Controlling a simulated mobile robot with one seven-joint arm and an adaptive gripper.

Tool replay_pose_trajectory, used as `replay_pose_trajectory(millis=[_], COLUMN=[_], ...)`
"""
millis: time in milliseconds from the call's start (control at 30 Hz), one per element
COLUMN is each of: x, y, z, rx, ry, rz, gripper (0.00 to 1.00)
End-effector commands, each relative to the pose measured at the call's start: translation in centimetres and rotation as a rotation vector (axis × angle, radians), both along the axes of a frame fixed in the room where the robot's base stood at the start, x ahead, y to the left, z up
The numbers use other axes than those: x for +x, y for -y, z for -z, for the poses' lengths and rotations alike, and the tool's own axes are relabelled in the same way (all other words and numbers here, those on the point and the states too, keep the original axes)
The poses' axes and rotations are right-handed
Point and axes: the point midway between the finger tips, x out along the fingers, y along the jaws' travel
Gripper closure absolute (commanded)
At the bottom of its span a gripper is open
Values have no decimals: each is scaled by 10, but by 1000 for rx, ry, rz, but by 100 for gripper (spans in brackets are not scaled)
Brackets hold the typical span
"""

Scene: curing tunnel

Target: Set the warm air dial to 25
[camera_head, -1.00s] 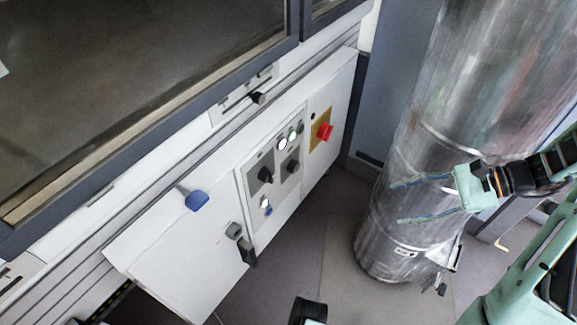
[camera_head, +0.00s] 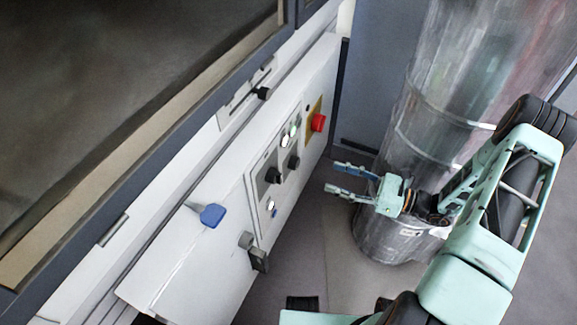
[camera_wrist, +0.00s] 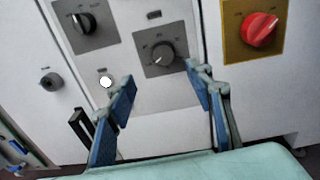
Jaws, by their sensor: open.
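Two black dials with scales sit on grey plates on the white control panel. One dial (camera_wrist: 162,55) is ahead of my gripper in the wrist view, its pale mark towards the lower left. The other dial (camera_wrist: 84,22) is at the upper left. In the head view the dials appear as black knobs (camera_head: 293,162) (camera_head: 273,175). The labels are too small to read, so I cannot tell which is warm air. My gripper (camera_head: 335,177) is open and empty, apart from the panel; in the wrist view its blue fingers (camera_wrist: 160,76) frame the space below the first dial.
A red knob (camera_head: 318,122) on a yellow plate is right of the dials. A white button (camera_wrist: 105,82) and a black knob (camera_wrist: 50,82) are on the panel. A blue-handled piece (camera_head: 212,215) juts from the cabinet. A large metal cylinder (camera_head: 440,90) stands behind my gripper.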

Motion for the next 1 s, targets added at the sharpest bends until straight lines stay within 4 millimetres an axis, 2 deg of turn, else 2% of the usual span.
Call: replay_pose_trajectory(millis=[33,233,700,1000], x=[1,6,33,39], y=[1,-9,-85,-101], z=[6,9,9,8], rx=[19,37,33,32], ry=[-10,-19,-18,-18], rz=[17,34,32,33], gripper=[52,52,52,52])
